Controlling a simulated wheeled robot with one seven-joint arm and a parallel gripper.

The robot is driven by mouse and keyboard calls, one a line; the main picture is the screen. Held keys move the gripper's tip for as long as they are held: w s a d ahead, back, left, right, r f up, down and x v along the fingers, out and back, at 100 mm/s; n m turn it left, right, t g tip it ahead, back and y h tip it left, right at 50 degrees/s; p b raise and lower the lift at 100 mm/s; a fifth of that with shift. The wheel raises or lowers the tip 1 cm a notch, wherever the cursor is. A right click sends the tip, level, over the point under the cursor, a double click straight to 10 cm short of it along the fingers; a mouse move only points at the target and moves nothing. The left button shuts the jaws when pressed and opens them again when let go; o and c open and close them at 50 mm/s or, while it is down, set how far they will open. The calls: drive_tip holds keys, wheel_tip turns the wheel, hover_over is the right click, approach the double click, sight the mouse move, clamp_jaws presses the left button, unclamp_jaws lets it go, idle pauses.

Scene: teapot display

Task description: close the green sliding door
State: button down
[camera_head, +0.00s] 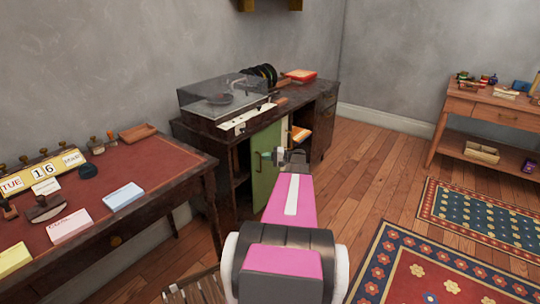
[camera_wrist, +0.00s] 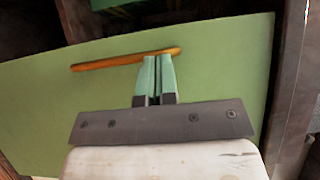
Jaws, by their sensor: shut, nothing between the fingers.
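The green sliding door (camera_head: 262,180) stands upright in the middle of the front of a dark wooden cabinet (camera_head: 318,100). In the wrist view the green door (camera_wrist: 225,65) fills most of the picture, with a long orange-brown handle (camera_wrist: 110,62) on it. My gripper (camera_head: 279,153) is in front of the door in the head view and covers part of it. In the wrist view my gripper (camera_wrist: 158,58) is shut and empty, its teal fingertips at the right end of the handle. Whether they touch it is hard to tell.
The cabinet shows open compartments on both sides of the door. A record player (camera_head: 222,92) sits on top. A desk (camera_head: 140,170) with a red top stands at the left. Wooden floor and patterned rugs (camera_head: 480,220) lie to the right.

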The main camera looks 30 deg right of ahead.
drive_tip(key=s+a, duration=0.3)
drive_tip(key=a, duration=0.4)
drive_tip(key=s+a, duration=0.2)
drive_tip(key=a, duration=0.5)
drive_tip(key=shift+s, duration=0.4)
